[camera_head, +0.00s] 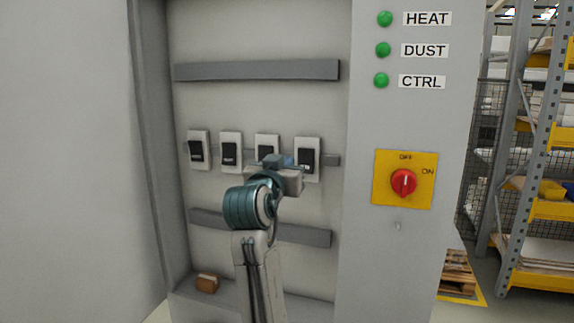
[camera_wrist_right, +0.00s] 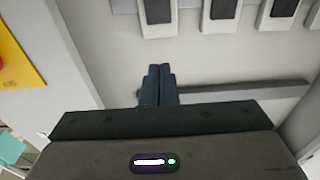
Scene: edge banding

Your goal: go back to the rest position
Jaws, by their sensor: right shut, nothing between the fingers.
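My right gripper (camera_head: 277,160) is raised in front of an open electrical cabinet, before the row of breakers. In the right wrist view its fingers (camera_wrist_right: 159,76) are together with nothing between them. Several white breakers with black levers sit on a rail; the rightmost breaker (camera_head: 307,158) is just right of the gripper. My gripper and arm partly cover the third breaker (camera_head: 267,143). In the right wrist view the breakers (camera_wrist_right: 220,12) show along the top, apart from the fingertips. My left gripper is not in view.
A red rotary switch (camera_head: 404,182) on a yellow plate (camera_head: 420,160) is on the panel at right, its mark upright towards OFF. Green lamps marked HEAT, DUST and CTRL (camera_head: 382,80) are above. A brown block (camera_head: 207,283) lies on the cabinet floor. Shelving (camera_head: 530,150) stands far right.

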